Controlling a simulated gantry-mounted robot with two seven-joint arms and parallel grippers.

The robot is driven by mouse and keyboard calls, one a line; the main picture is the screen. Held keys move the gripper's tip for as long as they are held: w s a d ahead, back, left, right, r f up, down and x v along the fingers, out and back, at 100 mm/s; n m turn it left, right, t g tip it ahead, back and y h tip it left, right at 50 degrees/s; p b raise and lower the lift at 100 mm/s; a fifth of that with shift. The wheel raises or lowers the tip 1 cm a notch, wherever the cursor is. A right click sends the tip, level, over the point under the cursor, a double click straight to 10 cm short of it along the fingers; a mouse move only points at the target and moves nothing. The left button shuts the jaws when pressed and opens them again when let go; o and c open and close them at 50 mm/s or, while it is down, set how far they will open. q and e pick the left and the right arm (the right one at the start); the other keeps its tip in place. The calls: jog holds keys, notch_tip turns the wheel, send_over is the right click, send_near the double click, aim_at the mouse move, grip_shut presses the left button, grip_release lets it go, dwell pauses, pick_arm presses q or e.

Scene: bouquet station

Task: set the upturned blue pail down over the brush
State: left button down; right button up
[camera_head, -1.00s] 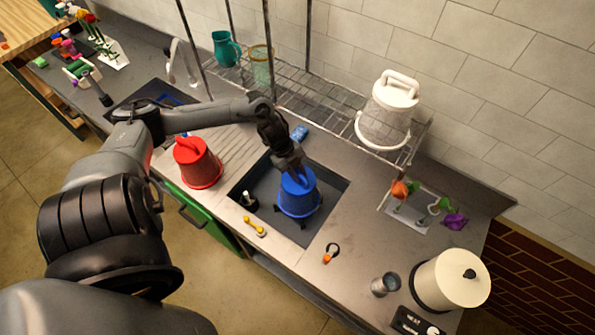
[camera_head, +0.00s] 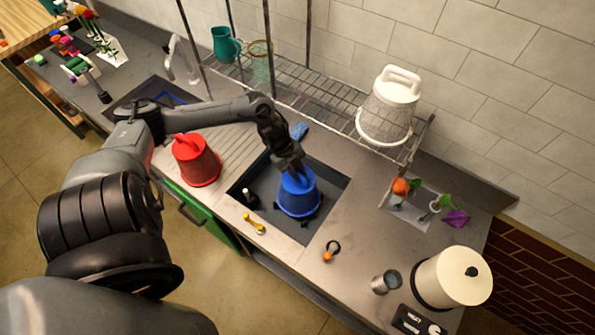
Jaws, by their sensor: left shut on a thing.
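The blue pail (camera_head: 299,196) is upturned, its wide rim down, in the right part of the dark sink basin (camera_head: 325,183). My left gripper (camera_head: 296,173) comes from above and is shut on the top of the pail. Dark shapes show at the pail's lower rim; I cannot tell what they are, or whether the rim touches the basin floor. What is under the pail is hidden. My right gripper is not in view.
A red upturned pail (camera_head: 197,163) stands left of the basin. A yellow tool (camera_head: 254,224) lies at its front edge, a blue sponge (camera_head: 299,131) behind it. A wire rack (camera_head: 335,103) holds a white pail (camera_head: 387,112). The counter right of the basin is partly clear.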

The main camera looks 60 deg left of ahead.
pick_arm(q)
jog(key=shift+f+b, duration=0.3)
jog(key=shift+f, duration=0.2)
jog(key=shift+f+b, duration=0.7)
jog(key=shift+f, duration=0.55)
jog(key=c, duration=0.9)
grip_release()
jog(key=p+v, duration=0.2)
jog(key=v, duration=0.7)
jog(key=shift+p+v, duration=0.5)
jog(key=shift+v, duration=0.4)
